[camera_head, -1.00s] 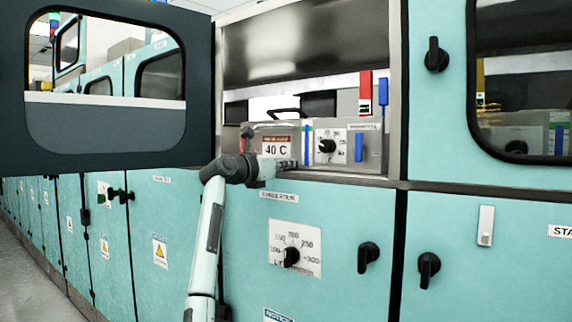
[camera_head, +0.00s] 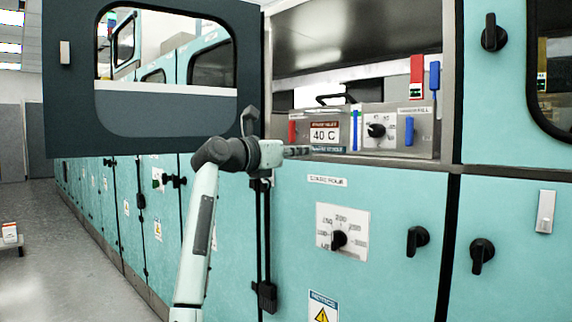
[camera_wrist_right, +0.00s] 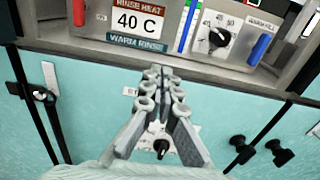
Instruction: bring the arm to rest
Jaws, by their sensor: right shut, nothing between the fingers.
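My right arm rises from the bottom of the head view, and its gripper (camera_head: 296,151) points right, in front of the teal cabinet's upper edge. In the right wrist view the gripper (camera_wrist_right: 161,75) has its fingers together with nothing between them. Its tips appear just below the grey control panel (camera_wrist_right: 160,62) with the "40 C" sign (camera_wrist_right: 138,22). I cannot tell whether the tips touch the cabinet front. My left gripper is not in view.
An open dark window door (camera_head: 70,110) stands at the left. The teal front carries a dial (camera_head: 339,240), black knobs (camera_head: 418,241) and a grey latch (camera_head: 545,211). A red handle (camera_head: 417,72) and a blue handle (camera_head: 434,75) stand above the panel.

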